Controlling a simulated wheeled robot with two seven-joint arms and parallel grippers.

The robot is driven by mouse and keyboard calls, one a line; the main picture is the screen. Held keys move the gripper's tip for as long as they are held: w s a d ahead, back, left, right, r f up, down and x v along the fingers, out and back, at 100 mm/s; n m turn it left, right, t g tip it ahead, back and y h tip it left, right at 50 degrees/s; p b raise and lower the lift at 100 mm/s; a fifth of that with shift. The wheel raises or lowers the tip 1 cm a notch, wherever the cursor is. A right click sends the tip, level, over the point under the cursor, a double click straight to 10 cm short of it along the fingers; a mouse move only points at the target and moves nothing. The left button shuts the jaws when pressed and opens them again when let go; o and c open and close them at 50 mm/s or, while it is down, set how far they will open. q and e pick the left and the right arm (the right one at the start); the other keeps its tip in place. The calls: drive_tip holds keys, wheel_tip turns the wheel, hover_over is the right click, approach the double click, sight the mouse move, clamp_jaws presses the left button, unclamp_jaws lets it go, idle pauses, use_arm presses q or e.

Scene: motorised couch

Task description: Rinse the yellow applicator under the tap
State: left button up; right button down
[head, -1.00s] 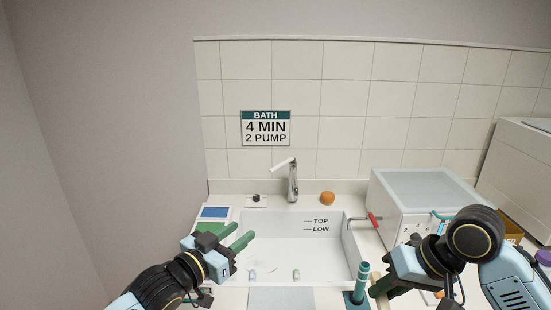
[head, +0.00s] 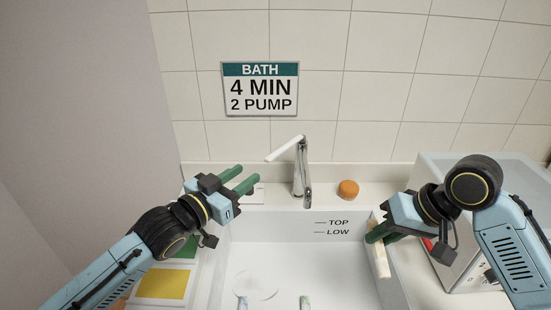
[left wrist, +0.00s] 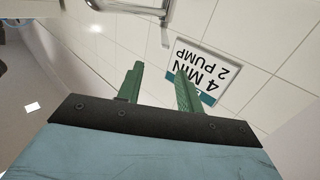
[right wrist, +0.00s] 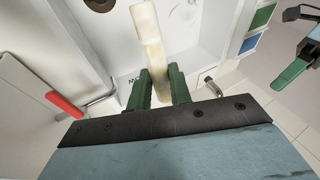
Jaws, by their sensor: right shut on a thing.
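A pale yellow applicator (head: 381,262) hangs from my right gripper (head: 376,236), which is shut on it at the sink's right rim. The right wrist view shows this long, pale stick (right wrist: 150,35) between the green fingers (right wrist: 160,85). The silver tap (head: 303,178) with a white lever (head: 284,150) stands behind the white sink (head: 340,255), to the left of the applicator and apart from it. No water stream is visible. My left gripper (head: 246,179) is open and empty, left of the tap. Its fingers are apart in the left wrist view (left wrist: 160,85).
An orange round thing (head: 348,190) sits right of the tap. A steel box (head: 480,250) and red handle (head: 428,244) lie right. A yellow card (head: 162,284) lies left.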

sight(275, 153)
use_arm(q)
drive_tip(key=x, duration=0.4)
drive_tip(key=f+x, duration=0.1)
drive_tip(key=x, duration=0.3)
drive_tip(key=b+x, duration=0.1)
drive_tip(key=x, duration=0.3)
drive_tip(key=shift+w+f, duration=0.2)
drive_tip(key=shift+w, duration=0.3)
drive_tip(key=shift+c, duration=0.2)
clamp_jaws()
